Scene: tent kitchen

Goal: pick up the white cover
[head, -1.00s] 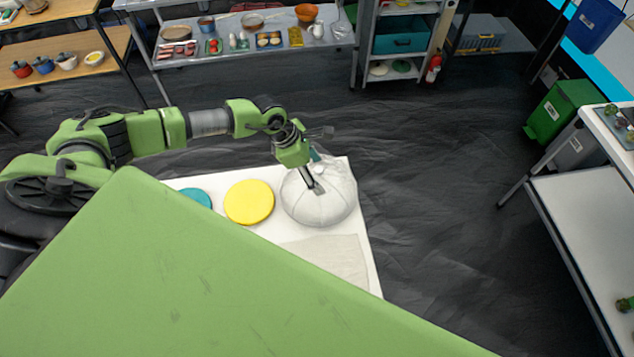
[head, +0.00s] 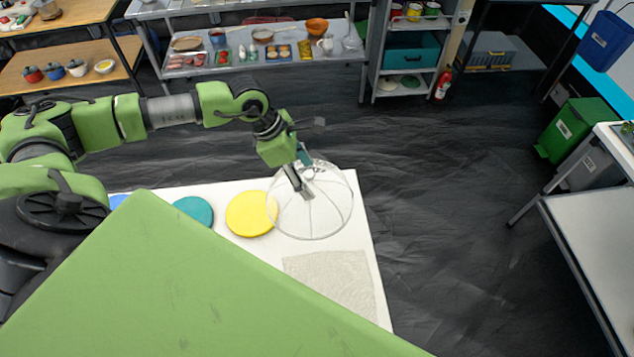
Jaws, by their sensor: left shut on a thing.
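The white cover (head: 325,215) is a see-through dome with pale ribs, at the right part of the white table (head: 225,190). My left gripper (head: 302,184) reaches in from the left and is shut on the cover near its top. The fingers hide part of the grip. The yellow disc (head: 250,214) shows partly behind the dome's left edge. Whether the cover's rim touches the table is hard to tell. My right gripper is out of view.
A teal disc (head: 194,211) lies left of the yellow one, and a pale cloth (head: 330,285) lies in front of the cover. The dark floor (head: 440,200) to the right is clear. A long table (head: 350,55) with dishes stands at the back.

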